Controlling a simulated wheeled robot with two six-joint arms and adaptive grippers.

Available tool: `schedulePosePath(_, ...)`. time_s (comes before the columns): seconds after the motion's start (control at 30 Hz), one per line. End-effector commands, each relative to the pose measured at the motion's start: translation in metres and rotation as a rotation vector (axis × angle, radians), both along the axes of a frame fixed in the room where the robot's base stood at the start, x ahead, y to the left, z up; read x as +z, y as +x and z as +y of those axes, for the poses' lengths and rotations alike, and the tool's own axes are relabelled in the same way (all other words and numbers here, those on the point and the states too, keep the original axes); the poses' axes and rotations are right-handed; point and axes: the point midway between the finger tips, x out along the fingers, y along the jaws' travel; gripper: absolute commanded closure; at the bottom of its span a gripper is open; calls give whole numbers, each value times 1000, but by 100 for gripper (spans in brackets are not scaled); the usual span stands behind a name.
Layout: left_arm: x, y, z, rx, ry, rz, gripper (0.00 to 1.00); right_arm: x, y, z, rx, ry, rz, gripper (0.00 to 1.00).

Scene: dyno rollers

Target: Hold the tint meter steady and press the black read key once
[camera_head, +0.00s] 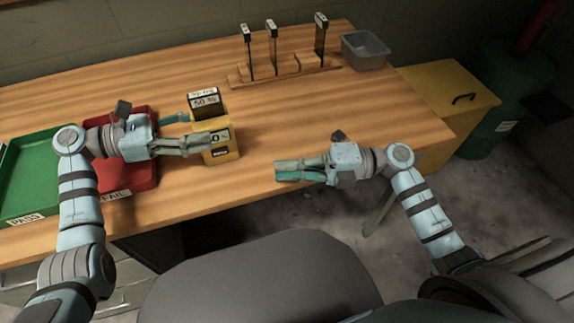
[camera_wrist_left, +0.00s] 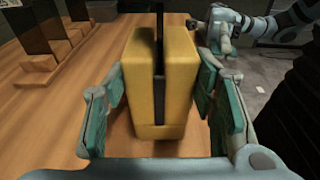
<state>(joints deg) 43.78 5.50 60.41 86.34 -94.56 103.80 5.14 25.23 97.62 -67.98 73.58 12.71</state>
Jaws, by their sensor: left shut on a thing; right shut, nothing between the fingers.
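The yellow tint meter (camera_head: 232,139) stands on the wooden table, with a dark tint sample (camera_head: 204,106) marked 50 upright in its slot. The meter fills the middle of the left wrist view (camera_wrist_left: 178,75). Its labelled side shows a small display and a dark patch, too small to read clearly. My left gripper (camera_head: 200,130) is shut on the meter, one finger along each side. My right gripper (camera_head: 277,171) is shut and empty, to the right of the meter and apart from it, near the table's front edge. It also shows in the left wrist view (camera_wrist_left: 222,28).
A wooden rack (camera_head: 286,71) holds several dark samples at the back. A grey bin (camera_head: 364,50) stands beside it. A red FAIL tray (camera_head: 142,178) and a green PASS tray (camera_head: 45,142) lie at the left. The table between meter and rack is clear.

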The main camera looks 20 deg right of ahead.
Motion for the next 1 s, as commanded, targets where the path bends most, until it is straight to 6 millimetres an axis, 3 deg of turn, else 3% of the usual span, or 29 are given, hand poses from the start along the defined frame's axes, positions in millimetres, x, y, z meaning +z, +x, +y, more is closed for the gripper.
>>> schedulePosePath(0.47, 1, 0, 0, 0, -2, -2, 66, 0, 0, 0, 0, 0, 0, 100)
schedulePosePath(0.5, 1, 0, 0, 0, -2, -2, 47, 0, 0, 1, 1, 0, 0, 100)
schedulePosePath(0.63, 1, 0, 0, 0, -1, -1, 26, 0, 0, 1, 1, 0, 0, 100)
schedulePosePath(1.0, 1, 0, 4, 1, 0, 0, 25, 0, 0, 1, 1, 0, 0, 100)
